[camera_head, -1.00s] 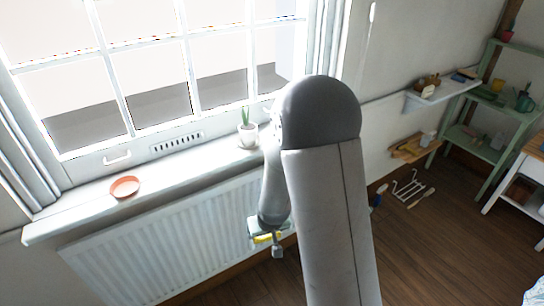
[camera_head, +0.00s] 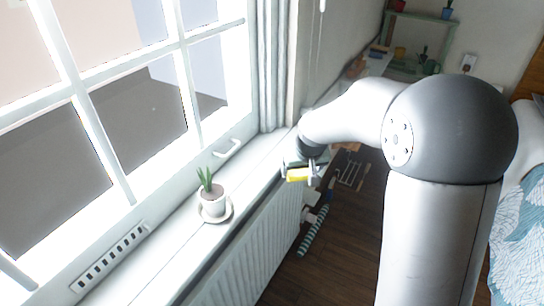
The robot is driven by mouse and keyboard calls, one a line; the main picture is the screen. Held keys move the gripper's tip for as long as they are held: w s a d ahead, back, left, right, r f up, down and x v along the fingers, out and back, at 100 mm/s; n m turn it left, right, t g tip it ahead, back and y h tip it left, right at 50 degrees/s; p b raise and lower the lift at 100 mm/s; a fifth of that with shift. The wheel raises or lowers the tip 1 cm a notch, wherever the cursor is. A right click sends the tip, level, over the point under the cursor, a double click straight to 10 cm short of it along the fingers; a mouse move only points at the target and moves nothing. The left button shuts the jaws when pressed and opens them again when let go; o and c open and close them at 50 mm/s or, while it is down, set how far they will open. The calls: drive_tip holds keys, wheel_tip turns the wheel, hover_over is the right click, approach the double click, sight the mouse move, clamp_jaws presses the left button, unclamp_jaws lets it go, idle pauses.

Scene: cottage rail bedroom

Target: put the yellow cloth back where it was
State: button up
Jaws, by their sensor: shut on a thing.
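The yellow cloth (camera_head: 298,175) is a small bright patch between the fingers of my gripper (camera_head: 301,172). My gripper is shut on it, near the far end of the windowsill (camera_head: 262,158). I cannot tell whether the cloth is over the sill or just in front of its edge, or whether it touches anything. Most of the cloth is hidden by the fingers or too small to make out.
A potted plant (camera_head: 212,200) stands on the sill, nearer than the gripper. A radiator (camera_head: 235,262) is below. A striped roll (camera_head: 314,232) and a white rack (camera_head: 352,170) lie on the floor. A green stand (camera_head: 420,30) is at the back, a bed (camera_head: 520,215) at right.

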drive_tip(key=a+r+n, duration=0.1)
drive_tip(key=a+r, duration=0.4)
drive_tip(key=r, duration=0.4)
drive_tip(key=p, duration=0.2)
approach(266, 154)
drive_tip(key=shift+w+f+y, duration=0.3)
drive_tip(key=shift+w+f, duration=0.5)
drive_tip(key=shift+w, duration=0.25)
drive_tip(key=shift+w+a+f+p, duration=0.1)
drive_tip(key=shift+w+f+p, duration=0.15)
drive_tip(key=shift+f+p, duration=0.15)
drive_tip(key=shift+w+f, duration=0.1)
drive_tip(key=shift+f, duration=1.55)
drive_tip(key=shift+f, duration=0.2)
drive_tip(key=o, duration=0.9)
drive_tip(key=shift+r, duration=0.1)
drive_tip(key=shift+o, duration=0.2)
